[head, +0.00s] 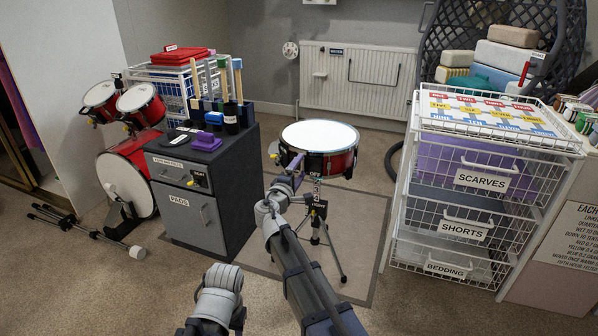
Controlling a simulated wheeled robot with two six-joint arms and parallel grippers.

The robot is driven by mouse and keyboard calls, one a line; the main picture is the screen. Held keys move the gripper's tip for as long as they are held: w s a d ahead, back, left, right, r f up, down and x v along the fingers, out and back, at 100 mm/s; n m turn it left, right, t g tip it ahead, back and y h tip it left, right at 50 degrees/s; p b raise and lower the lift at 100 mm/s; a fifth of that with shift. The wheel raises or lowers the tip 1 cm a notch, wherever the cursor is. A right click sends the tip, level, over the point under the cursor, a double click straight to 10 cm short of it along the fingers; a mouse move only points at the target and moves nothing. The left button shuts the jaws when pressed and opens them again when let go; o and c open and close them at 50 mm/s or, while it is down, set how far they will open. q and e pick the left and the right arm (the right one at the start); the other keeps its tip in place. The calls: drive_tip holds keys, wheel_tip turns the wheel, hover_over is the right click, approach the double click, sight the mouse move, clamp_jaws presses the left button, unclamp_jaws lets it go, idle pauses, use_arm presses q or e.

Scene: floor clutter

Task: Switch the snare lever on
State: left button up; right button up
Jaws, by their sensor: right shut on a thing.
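The snare drum (320,138) has a white head and a red shell and stands upright on a tripod stand in the middle of the head view. My right arm reaches up from the bottom, and my right gripper (293,172) is at the drum's front left side, shut on what appears to be the snare lever. The jaws and wrist cover most of the lever, so its position cannot be told. Of my left arm only a grey link shows at the bottom; its gripper is not in view.
A dark cabinet (208,222) with a "PADS" drawer stands left of the snare. A red drum kit (128,165) and a fallen stand (85,232) are further left. A white wire basket rack (402,215) stands right. Carpet in front is clear.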

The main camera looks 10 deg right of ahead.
drive_tip(key=o, duration=1.2)
drive_tip(key=shift+c, duration=0.2)
drive_tip(key=v, duration=0.8)
drive_tip(key=shift+w, duration=0.15)
